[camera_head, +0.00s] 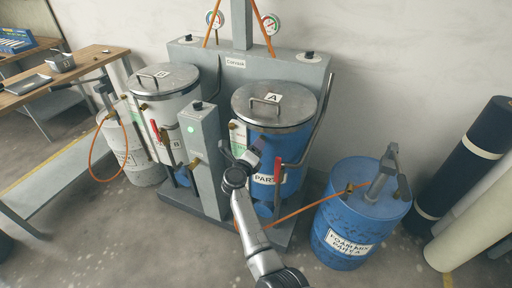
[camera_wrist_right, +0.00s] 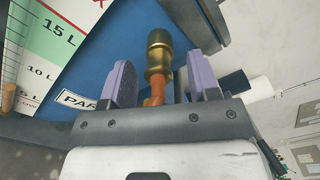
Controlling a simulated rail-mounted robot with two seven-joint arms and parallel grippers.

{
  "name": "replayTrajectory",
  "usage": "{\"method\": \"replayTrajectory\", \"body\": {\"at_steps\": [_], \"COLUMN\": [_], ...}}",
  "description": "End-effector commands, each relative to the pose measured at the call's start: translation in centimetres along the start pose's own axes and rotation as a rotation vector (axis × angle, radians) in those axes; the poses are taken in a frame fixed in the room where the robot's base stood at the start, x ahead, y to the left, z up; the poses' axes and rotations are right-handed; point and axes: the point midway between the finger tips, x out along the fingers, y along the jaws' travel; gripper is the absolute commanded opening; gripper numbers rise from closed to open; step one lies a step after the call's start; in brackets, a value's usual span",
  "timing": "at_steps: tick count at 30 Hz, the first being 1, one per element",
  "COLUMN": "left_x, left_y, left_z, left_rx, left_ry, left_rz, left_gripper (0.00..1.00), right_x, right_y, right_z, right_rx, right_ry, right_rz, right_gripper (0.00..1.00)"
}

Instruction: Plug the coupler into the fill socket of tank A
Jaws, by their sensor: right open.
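Tank A (camera_head: 287,147) is a blue tank with a steel lid marked A, right of the white tank B. My right gripper (camera_head: 252,156) is in front of tank A's left side. In the right wrist view it is open, with purple pads on either side of a brass coupler (camera_wrist_right: 158,57). An orange hose (camera_wrist_right: 156,90) runs from the coupler down between the fingers. The coupler has a dark end and stands before the blue tank wall. I cannot tell whether it sits in the fill socket; the socket is not clearly visible. My left gripper is out of view.
A blue drum (camera_head: 340,249) with a hand pump stands right of the tanks, its orange hose (camera_head: 312,207) crossing low in front. A grey post (camera_head: 203,155) with a green light stands left of my gripper. Rolls (camera_head: 462,165) lean at right.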

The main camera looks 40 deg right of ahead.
Motion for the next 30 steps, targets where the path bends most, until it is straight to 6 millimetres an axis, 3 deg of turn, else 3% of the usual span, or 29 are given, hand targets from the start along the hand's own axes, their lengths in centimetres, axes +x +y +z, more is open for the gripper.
{"method": "replayTrajectory", "body": {"at_steps": [12,30], "left_x": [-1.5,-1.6], "left_y": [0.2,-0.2], "left_z": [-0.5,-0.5], "left_rx": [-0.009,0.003], "left_ry": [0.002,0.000], "left_rz": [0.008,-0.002], "left_gripper": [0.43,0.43], "right_x": [-5.7,-6.6], "right_y": [0.0,0.0], "right_z": [0.1,0.0], "right_rx": [0.001,0.000], "right_ry": [0.000,0.000], "right_rz": [0.003,0.000], "right_gripper": [0.55,0.55]}}
